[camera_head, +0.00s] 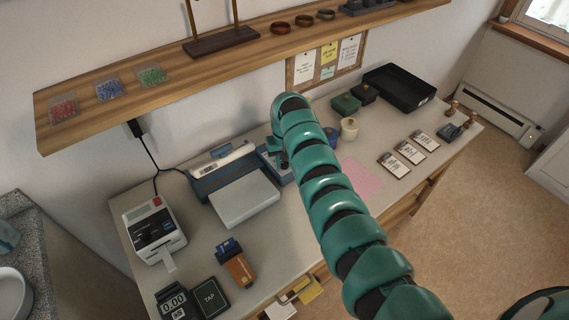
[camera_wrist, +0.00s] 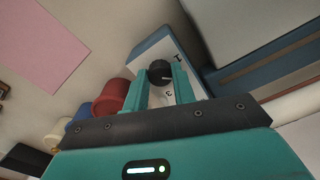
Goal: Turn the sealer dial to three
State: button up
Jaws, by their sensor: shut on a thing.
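The sealer (camera_head: 238,172) is a blue unit with a pale bar and a grey platform on the bench in the head view. Its blue control box with a light face (camera_head: 268,158) is partly hidden behind my arm. In the wrist view, the black round dial (camera_wrist: 159,70) sits on the pale face (camera_wrist: 172,52), with printed numerals beside it. One looks like a 1 and a lower one like a 3. A small light mark shows on the dial, but its exact setting is unclear. My gripper (camera_wrist: 160,77) is shut on the dial, with a teal finger on either side.
In the head view, a label printer (camera_head: 150,230), card reader (camera_head: 209,297) and orange-brown dispenser (camera_head: 238,270) stand left and front. A wooden shelf (camera_head: 190,70) overhangs the bench. A pink sheet (camera_head: 362,180) lies right of my arm.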

jog(key=m+b, duration=0.1)
jog(key=m, duration=0.1)
jog(key=m+b, duration=0.2)
jog(key=shift+f+m+b, duration=0.2)
jog(key=shift+m+b, duration=0.1)
jog(key=m+b, duration=0.3)
jog(key=shift+m, duration=0.4)
jog(key=m+b, duration=0.2)
jog(key=m, duration=0.1)
jog(key=shift+m, duration=0.3)
jog(key=shift+a+r+m+b, duration=0.1)
jog(key=shift+r+m+b, duration=0.1)
jog(key=shift+m+b, duration=1.35)
jog(key=shift+m+p, duration=0.35)
jog(key=shift+m, duration=0.2)
jog(key=o, duration=1)
